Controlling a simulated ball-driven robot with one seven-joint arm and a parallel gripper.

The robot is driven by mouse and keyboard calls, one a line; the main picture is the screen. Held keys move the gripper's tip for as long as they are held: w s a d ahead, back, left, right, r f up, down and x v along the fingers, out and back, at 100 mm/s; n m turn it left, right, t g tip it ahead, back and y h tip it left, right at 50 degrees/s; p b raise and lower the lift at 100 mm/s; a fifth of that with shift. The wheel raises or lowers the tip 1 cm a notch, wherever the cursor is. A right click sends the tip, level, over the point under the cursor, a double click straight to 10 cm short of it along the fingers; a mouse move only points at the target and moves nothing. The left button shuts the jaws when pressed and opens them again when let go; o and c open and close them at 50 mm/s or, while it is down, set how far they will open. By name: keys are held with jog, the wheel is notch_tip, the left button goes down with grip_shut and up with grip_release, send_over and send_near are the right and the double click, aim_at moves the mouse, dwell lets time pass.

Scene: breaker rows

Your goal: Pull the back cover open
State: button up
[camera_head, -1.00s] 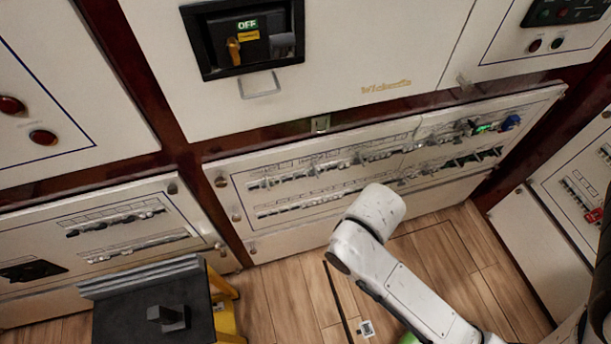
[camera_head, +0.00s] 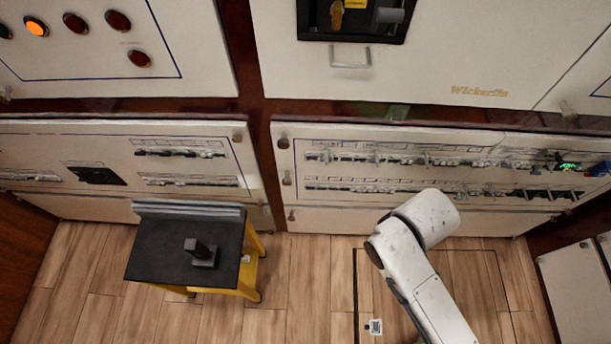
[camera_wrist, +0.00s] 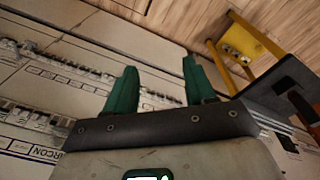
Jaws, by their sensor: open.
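No part is marked as the back cover, so I cannot tell which panel it is. A large cream panel (camera_head: 420,75) with a silver pull handle (camera_head: 350,57) stands at the top of the head view, closed. Below it is a cream breaker panel (camera_head: 330,217) with two rows of switches, also closed. My gripper (camera_wrist: 158,85) shows in the wrist view with two green fingers apart and nothing between them. Breaker rows lie behind and left of the fingers there. In the head view my white arm stands before the breaker panel, and the gripper is hidden.
A black-topped stool (camera_head: 160,255) with yellow legs stands on the wooden floor at left, a small dark block (camera_head: 201,253) on it. It also shows at right in the wrist view (camera_wrist: 285,85). Another breaker panel (camera_head: 110,170) is behind it. Floor between stool and arm is clear.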

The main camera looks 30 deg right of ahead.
jog(key=w+d+f+n+h+b, duration=0.2)
jog(key=w+f+n+h+b, duration=0.3)
jog(key=f, duration=0.3)
jog(key=n+t+h+b, duration=0.5)
jog(key=n+t+b, duration=0.95)
jog(key=n, duration=0.65)
send_near(287, 184)
jog(key=shift+g, duration=0.45)
jog(key=x, duration=0.3)
jog(key=b+x, duration=0.1)
jog(key=x, duration=0.6)
jog(key=shift+w+d+r+b, duration=0.1)
jog(key=shift+w+r+b, duration=0.2)
jog(key=shift+w+b, duration=0.05)
grip_shut()
